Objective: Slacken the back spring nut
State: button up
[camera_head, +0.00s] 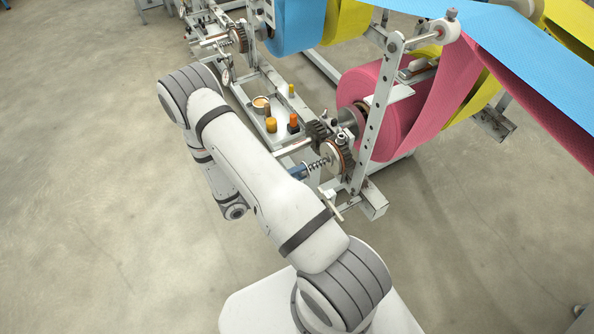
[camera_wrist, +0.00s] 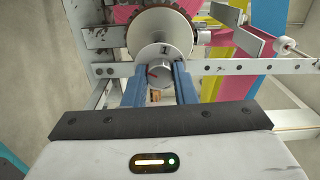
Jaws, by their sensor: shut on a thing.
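A round grey spring nut (camera_wrist: 161,76) with a small red mark on its face sits at the end of a shaft, in front of a larger grey disc (camera_wrist: 163,47). My gripper (camera_wrist: 160,70) has its two blue fingers on either side of the nut and is shut on it. In the head view my gripper (camera_head: 298,171) shows as a bit of blue beside my arm, at the left end of a coil spring (camera_head: 318,165). The spring runs to a brake disc (camera_head: 335,158) by the pink roll. The nut itself is hidden by my arm there.
A toothed wheel (camera_head: 317,131) and an upright punched bar (camera_head: 380,105) stand close by. A tray (camera_head: 258,123) holds a cup and orange and yellow pieces. The pink roll (camera_head: 385,110) lies behind the bar. A similar spring unit (camera_head: 225,45) is further off. Floor at left is clear.

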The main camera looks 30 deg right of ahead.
jog(key=shift+n, duration=0.6)
jog(key=o, duration=1)
jog(key=a, duration=0.7)
jog(key=shift+s+a, duration=0.1)
jog(key=shift+a, duration=0.3)
